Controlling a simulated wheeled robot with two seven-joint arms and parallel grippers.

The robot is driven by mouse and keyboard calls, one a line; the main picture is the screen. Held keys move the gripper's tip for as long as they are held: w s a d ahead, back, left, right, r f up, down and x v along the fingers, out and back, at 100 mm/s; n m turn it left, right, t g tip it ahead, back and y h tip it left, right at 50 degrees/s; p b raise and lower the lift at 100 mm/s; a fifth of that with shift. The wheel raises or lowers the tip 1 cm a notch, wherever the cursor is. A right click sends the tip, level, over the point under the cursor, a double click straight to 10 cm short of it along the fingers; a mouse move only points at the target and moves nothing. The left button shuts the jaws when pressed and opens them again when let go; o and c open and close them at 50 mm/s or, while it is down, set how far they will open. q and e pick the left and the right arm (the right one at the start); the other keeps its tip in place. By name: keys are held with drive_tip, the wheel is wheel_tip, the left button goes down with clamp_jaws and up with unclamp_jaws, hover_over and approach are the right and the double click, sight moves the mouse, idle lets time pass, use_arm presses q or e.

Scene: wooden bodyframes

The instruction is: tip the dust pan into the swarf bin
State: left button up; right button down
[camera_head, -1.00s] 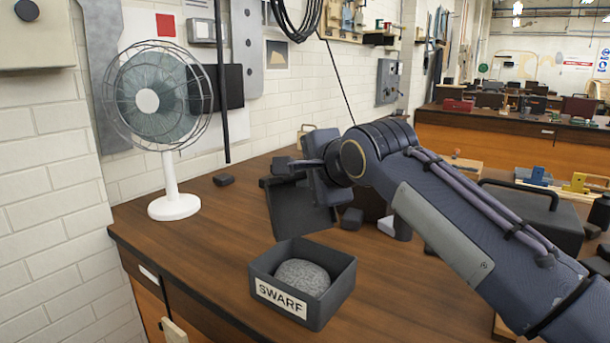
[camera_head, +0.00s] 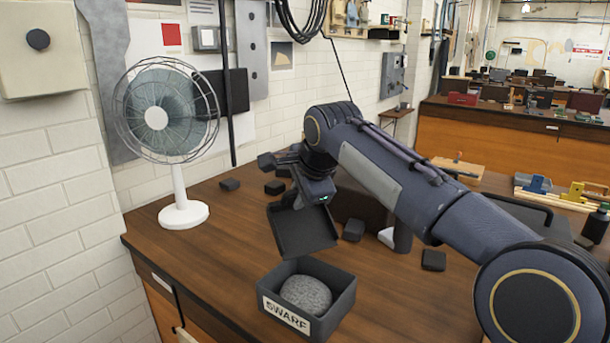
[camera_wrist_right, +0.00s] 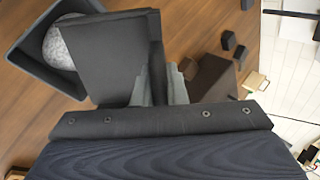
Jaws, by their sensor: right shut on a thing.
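The dust pan (camera_head: 302,232) is a dark grey flat tray with low raised edges, tilted with its face partly toward the head camera. It is just behind the swarf bin, and no swarf shows on its visible face. The swarf bin (camera_head: 338,308) is a dark open box labelled SWARF, with a rounded grey speckled heap (camera_head: 306,294) inside. My right gripper (camera_wrist_right: 158,85) is shut on the dust pan, whose broad side shows in the wrist view (camera_wrist_right: 105,50). The bin shows beyond it at upper left (camera_wrist_right: 30,62). The fingers are mostly hidden in the head view. My left gripper is not in view.
A white fan (camera_head: 183,213) stands at the left of the wooden bench (camera_head: 225,240). Small dark blocks (camera_head: 354,230) lie behind and right of the pan, near a larger dark box (camera_head: 362,205). The bench left of the bin is clear.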

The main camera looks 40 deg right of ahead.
drive_tip(key=shift+w+g+p, duration=0.3)
drive_tip(key=shift+g+p, duration=0.3)
use_arm(q)
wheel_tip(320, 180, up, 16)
drive_tip(key=p, duration=1.3)
drive_tip(key=shift+p, duration=0.35)
use_arm(e)
drive_tip(key=shift+w+d+f+g+y, duration=0.1)
drive_tip(key=shift+w+f+g+y, duration=0.15)
drive_tip(key=shift+w+f+g, duration=0.5)
drive_tip(key=shift+w+d+f+g+y, duration=0.1)
drive_tip(key=shift+w+d+g+y, duration=0.2)
drive_tip(key=shift+g, duration=0.8)
drive_tip(key=shift+w+a+f+g+y, duration=0.15)
drive_tip(key=shift+w+f+g, duration=0.4)
drive_tip(key=shift+g, duration=0.4)
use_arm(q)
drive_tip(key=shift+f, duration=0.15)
use_arm(e)
drive_tip(key=shift+d+r, duration=0.1)
